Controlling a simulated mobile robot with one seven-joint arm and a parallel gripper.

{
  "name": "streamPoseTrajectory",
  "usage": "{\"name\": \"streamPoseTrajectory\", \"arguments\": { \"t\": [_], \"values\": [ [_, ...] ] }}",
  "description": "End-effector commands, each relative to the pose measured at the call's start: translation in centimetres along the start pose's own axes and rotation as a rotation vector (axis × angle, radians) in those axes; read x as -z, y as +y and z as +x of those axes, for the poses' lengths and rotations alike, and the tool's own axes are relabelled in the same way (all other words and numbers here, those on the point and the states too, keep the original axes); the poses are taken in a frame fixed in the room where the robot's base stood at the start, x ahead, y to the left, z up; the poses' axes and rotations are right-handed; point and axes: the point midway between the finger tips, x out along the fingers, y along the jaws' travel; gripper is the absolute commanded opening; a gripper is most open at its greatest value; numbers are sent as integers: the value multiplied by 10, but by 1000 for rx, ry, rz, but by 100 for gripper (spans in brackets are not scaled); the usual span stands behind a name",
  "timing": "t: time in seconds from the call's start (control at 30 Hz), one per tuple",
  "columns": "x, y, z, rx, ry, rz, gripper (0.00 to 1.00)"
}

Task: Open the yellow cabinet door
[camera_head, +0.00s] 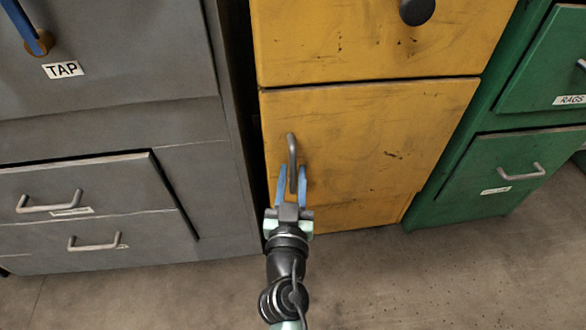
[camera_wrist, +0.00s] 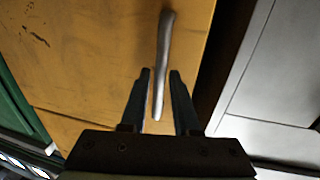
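The yellow cabinet door (camera_head: 370,150) is shut, with a vertical grey bar handle (camera_head: 292,160) near its left edge. My gripper (camera_head: 292,172) is at the lower part of the handle, its two blue fingers apart on either side of it. In the wrist view the yellow door (camera_wrist: 100,60) fills the left and middle. The handle (camera_wrist: 163,60) runs down between the fingers of my gripper (camera_wrist: 160,72), with a visible gap on each side. I cannot tell how deep the handle sits between the fingers.
A grey cabinet (camera_head: 110,130) with drawers and a TAP label stands close on the left, past a narrow dark gap. A green cabinet (camera_head: 500,170) with drawers and a RAGS label stands on the right. A yellow upper front with a dark knob (camera_head: 417,10) is above. Floor (camera_head: 430,280) in front is clear.

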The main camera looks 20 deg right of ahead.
Motion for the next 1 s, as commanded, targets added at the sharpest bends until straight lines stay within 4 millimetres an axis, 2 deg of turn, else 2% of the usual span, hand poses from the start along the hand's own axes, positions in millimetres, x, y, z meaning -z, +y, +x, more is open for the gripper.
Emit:
{"name": "streamPoseTrajectory", "arguments": {
  "t": [0.13,0.47,0.63,1.0],
  "values": [
    [0,1,11,-1,1,0,30],
    [0,1,13,-1,0,0,30],
    [0,0,13,-1,0,0,0],
    [0,0,12,-1,0,0,0]
  ]
}}
